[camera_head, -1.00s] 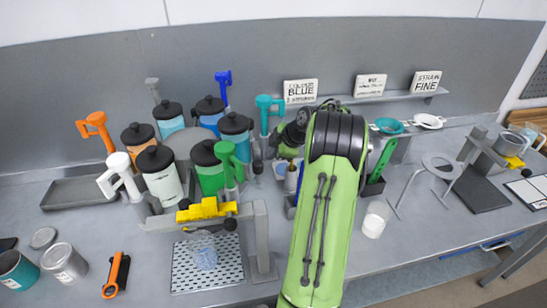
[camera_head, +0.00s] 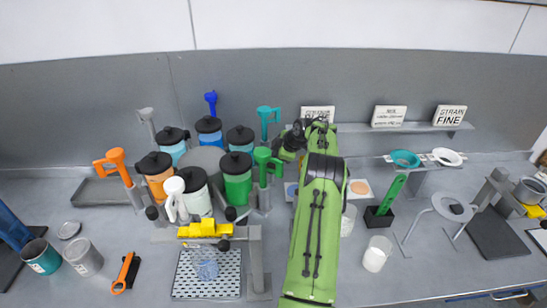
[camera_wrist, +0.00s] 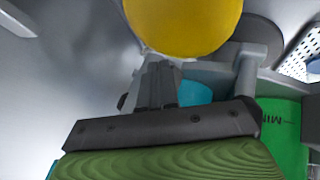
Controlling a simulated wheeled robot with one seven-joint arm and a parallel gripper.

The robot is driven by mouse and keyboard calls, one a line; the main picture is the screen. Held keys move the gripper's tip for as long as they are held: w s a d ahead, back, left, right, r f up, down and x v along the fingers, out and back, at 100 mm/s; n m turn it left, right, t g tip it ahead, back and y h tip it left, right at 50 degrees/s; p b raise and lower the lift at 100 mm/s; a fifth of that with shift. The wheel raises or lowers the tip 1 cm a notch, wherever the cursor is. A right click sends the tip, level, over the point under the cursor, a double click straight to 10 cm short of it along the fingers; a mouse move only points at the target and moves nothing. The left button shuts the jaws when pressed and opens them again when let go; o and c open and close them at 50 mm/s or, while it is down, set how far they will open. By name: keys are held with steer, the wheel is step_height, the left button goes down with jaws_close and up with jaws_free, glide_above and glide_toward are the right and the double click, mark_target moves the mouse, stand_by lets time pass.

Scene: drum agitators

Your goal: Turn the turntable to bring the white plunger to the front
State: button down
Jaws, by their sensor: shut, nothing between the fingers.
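The turntable (camera_head: 207,157) shows as a grey disc amid several black-lidded canisters, with upright plungers around it. The orange plunger (camera_head: 115,160) is at the left, the blue plunger (camera_head: 211,101) at the back, the teal plunger (camera_head: 267,113) at the back right and the green plunger (camera_head: 264,158) at the right. My gripper is at the turntable's right side, mostly hidden by my arm in the head view. In the wrist view my gripper (camera_wrist: 158,82) is shut and empty, near the green canister (camera_wrist: 284,126).
A yellow clamp (camera_head: 205,228) on a grey stand is in front of the turntable, above a perforated tray (camera_head: 190,280). A green brush (camera_head: 388,198) and white cups (camera_head: 376,254) stand right of my arm. A grey tray (camera_head: 95,192) lies at the left.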

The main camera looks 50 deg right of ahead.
steer(key=shift+w+d+p, duration=0.35)
steer(key=shift+w+d, duration=0.05)
steer(key=shift+w, duration=0.45)
steer(key=b+v, duration=0.2)
steer(key=v, duration=1.3)
steer(key=shift+s+r, duration=0.3)
